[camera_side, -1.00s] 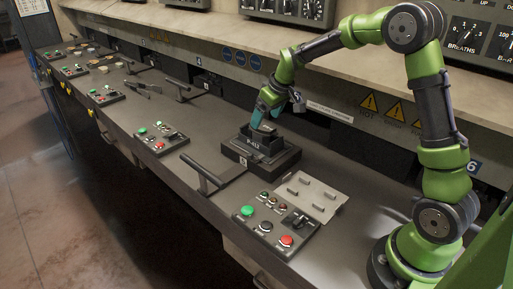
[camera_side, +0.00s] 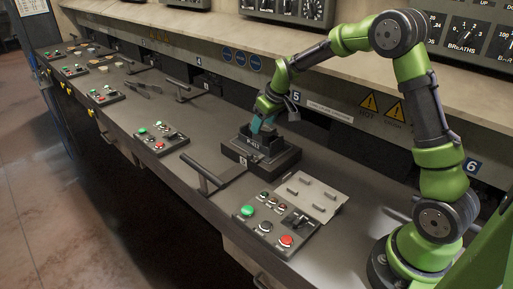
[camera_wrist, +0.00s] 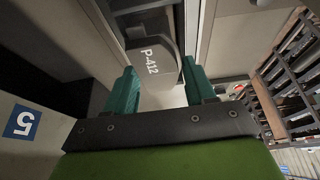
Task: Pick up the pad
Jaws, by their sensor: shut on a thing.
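The pad (camera_wrist: 153,62) is dark grey and marked P-412. In the wrist view it lies between the two teal fingers of my gripper (camera_wrist: 160,88). In the side view the pad (camera_side: 258,143) sits at the dark block-shaped fixture (camera_side: 272,162) on the bench, and my gripper (camera_side: 262,129) is right over it. My gripper is shut on the pad. The exact finger contact is small and partly hidden in the side view.
A light plate with several pegs (camera_side: 310,192) lies on the bench in front of the fixture. A button panel (camera_side: 268,228) and a dark handle (camera_side: 203,176) are nearby. The bench wall with warning signs (camera_side: 370,102) rises behind.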

